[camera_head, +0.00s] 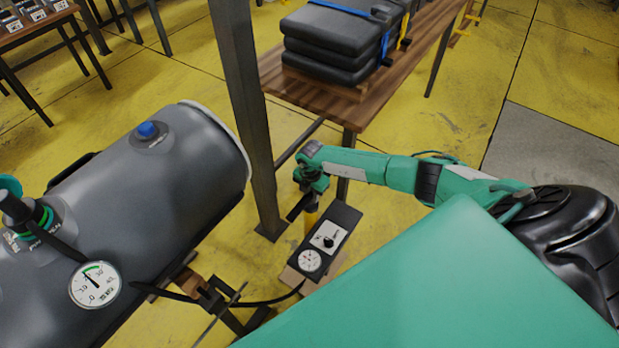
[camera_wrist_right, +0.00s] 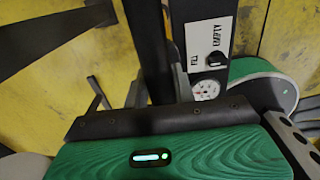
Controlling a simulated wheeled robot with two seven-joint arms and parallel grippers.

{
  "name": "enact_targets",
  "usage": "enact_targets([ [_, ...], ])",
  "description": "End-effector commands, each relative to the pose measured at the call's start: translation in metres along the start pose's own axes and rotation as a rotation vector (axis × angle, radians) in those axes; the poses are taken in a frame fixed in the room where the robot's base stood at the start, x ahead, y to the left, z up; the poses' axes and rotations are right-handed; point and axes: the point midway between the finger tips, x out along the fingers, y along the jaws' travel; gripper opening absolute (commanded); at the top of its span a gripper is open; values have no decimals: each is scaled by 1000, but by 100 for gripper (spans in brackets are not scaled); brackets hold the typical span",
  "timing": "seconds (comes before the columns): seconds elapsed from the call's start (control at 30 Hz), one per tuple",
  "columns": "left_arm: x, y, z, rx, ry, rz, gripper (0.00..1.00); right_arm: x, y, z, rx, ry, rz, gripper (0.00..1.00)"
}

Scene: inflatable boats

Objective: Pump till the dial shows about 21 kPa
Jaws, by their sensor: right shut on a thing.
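The pump box (camera_head: 340,222) stands on the floor, with a FILL/EMPTY knob (camera_head: 328,242) and a small gauge (camera_head: 309,261); the knob (camera_wrist_right: 214,58) and gauge (camera_wrist_right: 206,88) also show in the right wrist view. My right gripper (camera_head: 308,192) is shut on the dark pump handle (camera_head: 297,208), just behind the box. My left gripper is not in view.
A grey inflated tube (camera_head: 165,180) with a blue valve cap (camera_head: 147,130) fills the left. A dark hose connector (camera_head: 18,210) stands at a green-ringed valve. A steel post (camera_head: 243,110) and a wooden table (camera_head: 400,75) with folded dark boats (camera_head: 335,45) stand behind.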

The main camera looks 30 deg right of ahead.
Motion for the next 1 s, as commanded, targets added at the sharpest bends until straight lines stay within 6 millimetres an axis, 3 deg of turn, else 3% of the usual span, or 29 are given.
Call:
enact_targets([
  [0.37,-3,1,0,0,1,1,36,-2,-2,-3,-2,6,-7,0],
  [0.6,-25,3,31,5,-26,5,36,-39,0,-2,-2,5,-3,0],
  [1.0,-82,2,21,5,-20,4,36,-106,2,0,-1,3,3,0],
])
